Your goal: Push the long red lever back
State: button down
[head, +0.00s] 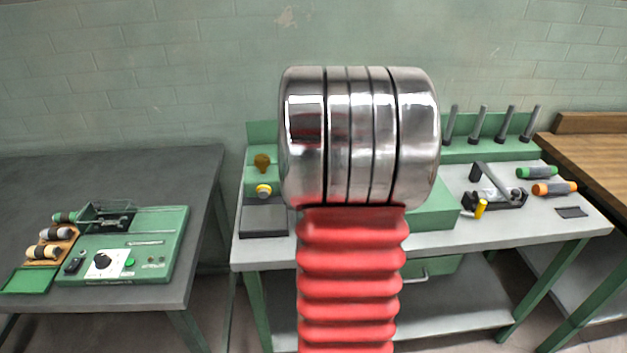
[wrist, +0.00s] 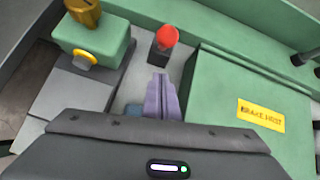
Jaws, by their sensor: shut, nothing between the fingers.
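In the wrist view a round red knob (wrist: 167,36) stands on a dark base, seen nearly end on; it looks like the top of the red lever, whose length I cannot make out. My gripper (wrist: 160,80) is shut and empty, its purple-grey fingers side by side. The fingertips are just below the knob in the picture, with a visible gap. I cannot judge the height between them. In the head view my arm covers the lever and gripper.
Left of the knob is a green box with a yellow ring (wrist: 82,57) and brown knob (wrist: 85,12). Right is a large green housing (wrist: 235,90) with a yellow label (wrist: 261,115). In the head view, several dark pegs (head: 482,125) and tools (head: 553,188) are on the bench's right.

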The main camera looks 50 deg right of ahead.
jog(key=shift+w+d+r, duration=0.45)
jog(key=shift+w, duration=0.15)
jog(key=shift+w+d+r, duration=0.4)
jog(key=shift+w+d, duration=0.05)
jog(key=shift+w, duration=0.15)
